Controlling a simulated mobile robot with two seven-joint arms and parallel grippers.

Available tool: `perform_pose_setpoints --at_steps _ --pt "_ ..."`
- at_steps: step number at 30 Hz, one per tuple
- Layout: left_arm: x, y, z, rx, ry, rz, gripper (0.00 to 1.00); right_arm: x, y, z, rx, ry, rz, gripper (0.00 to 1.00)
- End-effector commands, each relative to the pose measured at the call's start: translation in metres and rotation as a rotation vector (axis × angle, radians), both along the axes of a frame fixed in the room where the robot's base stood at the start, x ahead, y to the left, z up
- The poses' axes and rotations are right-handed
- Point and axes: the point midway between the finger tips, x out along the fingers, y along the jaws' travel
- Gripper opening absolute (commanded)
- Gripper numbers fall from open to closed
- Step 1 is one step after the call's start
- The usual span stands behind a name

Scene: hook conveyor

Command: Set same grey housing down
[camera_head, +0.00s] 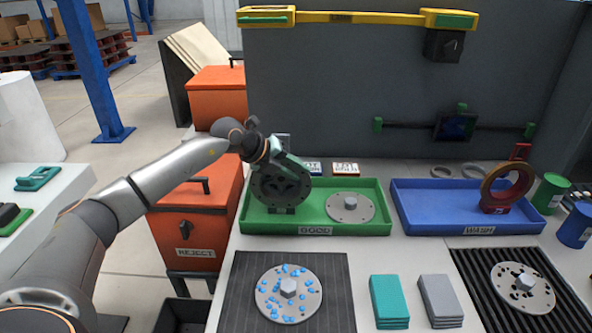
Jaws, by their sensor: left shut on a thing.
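My left gripper (284,160) is shut on a dark grey round housing (266,187) with holes in its face. The housing is held upright, its face towards me, at the left part of the green tray (380,226) labelled GOOD. I cannot tell whether its lower edge touches the tray floor. A lighter grey housing (338,209) lies flat in the right part of the same tray. Another grey housing with blue spots (271,299) lies on the dark ribbed mat (338,318) in front. My right gripper is not in view.
A blue tray (430,222) labelled WASH holds a brown-red ring (487,185). Another housing (536,298) lies on the black slatted rack (477,275) at right. Teal (389,298) and grey (440,297) pad stacks stand between. The orange REJECT bin (196,225) is left of the table.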

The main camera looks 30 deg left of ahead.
Motion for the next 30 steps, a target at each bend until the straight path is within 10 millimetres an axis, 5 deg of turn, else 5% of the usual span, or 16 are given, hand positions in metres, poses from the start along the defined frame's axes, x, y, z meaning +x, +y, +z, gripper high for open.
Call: perform_pose_setpoints --at_steps 6,7,15,24,30 --pt "0.001 0.0 0.001 -0.001 -0.007 0.0 0.0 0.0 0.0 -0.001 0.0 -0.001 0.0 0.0" --pt "0.0 0.0 -0.003 -0.001 -0.001 0.0 0.3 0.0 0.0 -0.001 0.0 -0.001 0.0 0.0" --pt "0.0 0.0 -0.002 0.0 0.0 0.0 0.59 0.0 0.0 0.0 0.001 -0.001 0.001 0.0" --pt "0.0 0.0 0.002 -0.001 -0.001 0.0 0.59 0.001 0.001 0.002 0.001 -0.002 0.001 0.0" --pt "-0.019 0.01 0.019 0.004 -0.002 0.0 0.59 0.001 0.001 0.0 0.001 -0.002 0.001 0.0"
